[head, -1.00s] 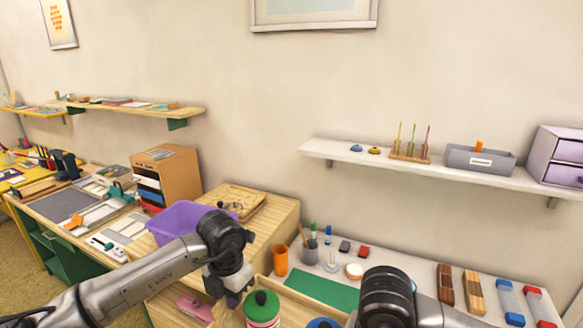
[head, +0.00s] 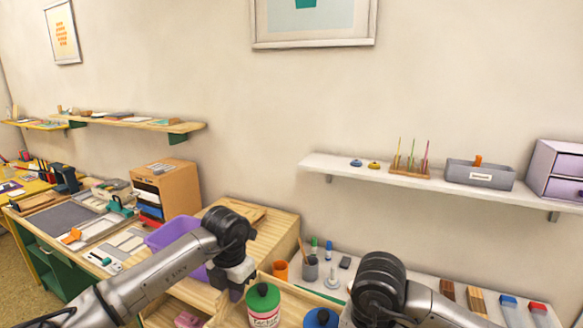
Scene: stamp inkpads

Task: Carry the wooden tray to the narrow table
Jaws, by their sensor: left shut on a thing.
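The wooden tray (head: 303,292) is at the bottom centre, close to me, with its near part cut off by the frame edge. A jar with a green lid (head: 263,296) stands in it, and a blue-lidded container (head: 320,319) shows partly beside that. My left gripper (head: 235,293) points down at the tray's left side and is shut on the tray wall. My right wrist is at the tray's right side, but its fingers are out of sight. Which surface is the narrow table I cannot tell.
Behind the tray are an orange cup (head: 280,271), a grey pen cup (head: 310,269) and stamps on a white worktop (head: 427,277). A purple bin (head: 170,233) sits left, behind my left arm. A white shelf (head: 430,181) hangs above the worktop.

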